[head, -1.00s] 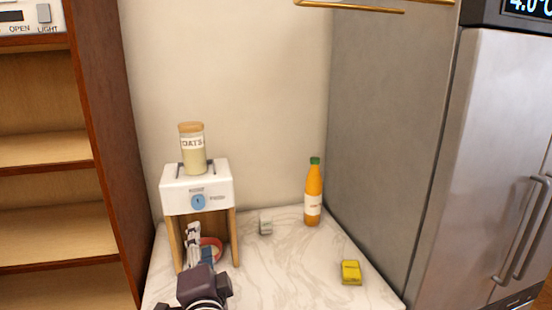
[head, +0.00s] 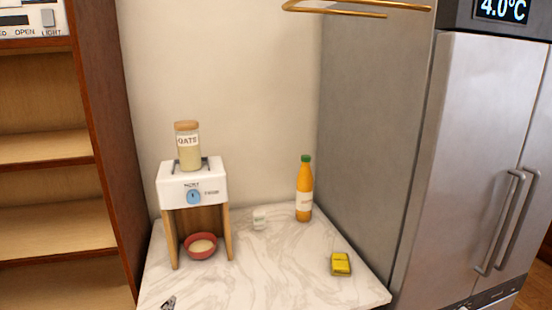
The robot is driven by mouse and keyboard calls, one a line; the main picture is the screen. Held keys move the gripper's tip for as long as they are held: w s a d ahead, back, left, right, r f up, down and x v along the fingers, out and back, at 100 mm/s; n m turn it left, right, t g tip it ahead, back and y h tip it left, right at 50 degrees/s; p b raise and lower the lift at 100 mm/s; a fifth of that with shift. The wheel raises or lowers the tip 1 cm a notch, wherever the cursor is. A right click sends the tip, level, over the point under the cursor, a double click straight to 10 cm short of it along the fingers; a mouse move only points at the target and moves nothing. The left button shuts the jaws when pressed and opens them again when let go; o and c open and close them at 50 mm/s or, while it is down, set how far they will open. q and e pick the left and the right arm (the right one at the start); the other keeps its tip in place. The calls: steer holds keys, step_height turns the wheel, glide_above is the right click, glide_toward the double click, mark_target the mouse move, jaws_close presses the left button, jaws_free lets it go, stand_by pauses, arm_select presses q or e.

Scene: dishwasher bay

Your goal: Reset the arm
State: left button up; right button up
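A small grey and dark tip (head: 169,302), apparently of my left gripper, shows at the bottom edge over the front of the counter. The rest of that gripper is out of frame, so its opening is hidden. It is apart from the red bowl (head: 201,252), which stands under the white dispenser (head: 192,182) and has pale contents. My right gripper is not in view.
A jar of oats (head: 188,150) sits on the dispenser. An orange bottle (head: 304,190), a small white item (head: 259,219) and a yellow packet (head: 341,264) stand on the marble counter (head: 270,280). Wooden shelves (head: 45,205) are left, a steel fridge (head: 480,150) right.

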arm_select(q)
steer(key=s+f+n+g+h, duration=0.1)
steer(key=s+f+n+g, duration=0.15)
steer(key=s+f, duration=0.5)
steer(key=s+f+n+g+h, duration=0.2)
steer(key=s+f+g, duration=0.2)
steer(key=s, duration=0.7)
steer(key=s+f+n+g+h, duration=0.1)
steer(key=s+f+n+g, duration=0.15)
steer(key=s+f, duration=0.5)
step_height(320, 180, down, 26)
steer(key=s+m+g+b, duration=0.1)
steer(key=s+g+b, duration=0.1)
steer(key=s, duration=0.1)
steer(key=s+a+f+b, duration=0.2)
steer(key=s+f, duration=1.5)
steer(key=f, duration=0.2)
steer(key=shift+a+f+g, duration=0.25)
steer(key=shift+a+g, duration=0.05)
steer(key=shift+g, duration=0.1)
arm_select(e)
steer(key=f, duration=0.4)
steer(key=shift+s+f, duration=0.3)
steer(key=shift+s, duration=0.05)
arm_select(q)
steer(key=shift+s, duration=0.1)
